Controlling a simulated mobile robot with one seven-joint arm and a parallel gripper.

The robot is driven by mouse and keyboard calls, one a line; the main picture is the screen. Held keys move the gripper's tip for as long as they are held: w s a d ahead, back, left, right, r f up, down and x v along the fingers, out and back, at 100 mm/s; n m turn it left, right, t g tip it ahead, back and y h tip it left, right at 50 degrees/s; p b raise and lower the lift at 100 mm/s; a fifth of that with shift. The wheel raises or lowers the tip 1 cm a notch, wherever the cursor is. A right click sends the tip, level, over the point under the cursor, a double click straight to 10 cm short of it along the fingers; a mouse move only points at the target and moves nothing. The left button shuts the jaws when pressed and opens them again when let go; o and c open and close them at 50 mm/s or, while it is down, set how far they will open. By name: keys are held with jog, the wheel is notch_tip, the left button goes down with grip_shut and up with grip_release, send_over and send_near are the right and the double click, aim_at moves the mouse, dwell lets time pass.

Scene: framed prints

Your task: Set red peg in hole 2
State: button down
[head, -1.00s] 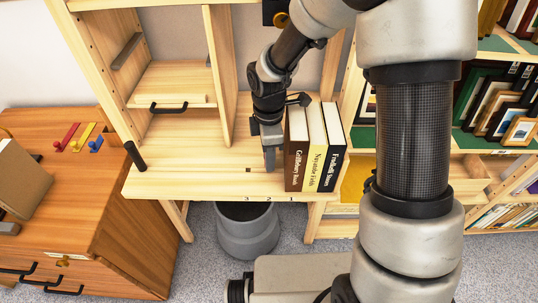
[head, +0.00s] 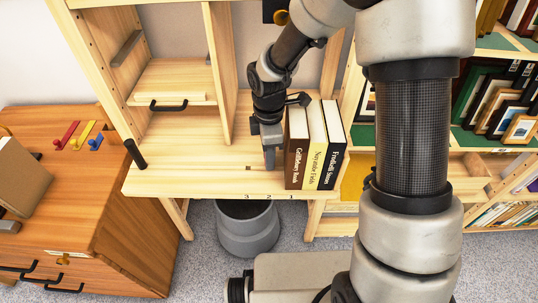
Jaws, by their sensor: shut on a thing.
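My gripper (head: 269,158) points down at the front part of the pale wooden desk top (head: 190,180), just left of a row of books. Its fingers look shut, and what is between them is too small and hidden to make out. The numbers 3, 2 and 1 are on the desk's front edge. A small dark square hole (head: 248,168) shows behind the 3. My fingertips are roughly behind the 2 and cover the surface there. A red piece with a rounded end (head: 66,135) lies on the brown cabinet at the left; I cannot tell whether it is the peg.
Three upright books (head: 315,148) stand close to the right of my gripper. Yellow (head: 82,136) and blue (head: 96,143) pieces lie beside the red one. A vertical desk partition (head: 219,75) stands behind left. A grey bin (head: 247,228) is below. The desk's left part is clear.

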jog(key=shift+r+p, duration=0.45)
jog(key=shift+r, duration=0.25)
jog(key=shift+p, duration=0.3)
dwell(1.2)
jog(key=shift+f+b, duration=0.7)
jog(key=shift+f, duration=0.4)
jog(key=c, duration=1.5)
grip_release()
jog(key=shift+o, duration=0.2)
notch_tip(320, 180, up, 8)
jog(key=shift+f+p, duration=0.25)
jog(key=shift+p, duration=0.65)
jog(key=shift+a, duration=0.1)
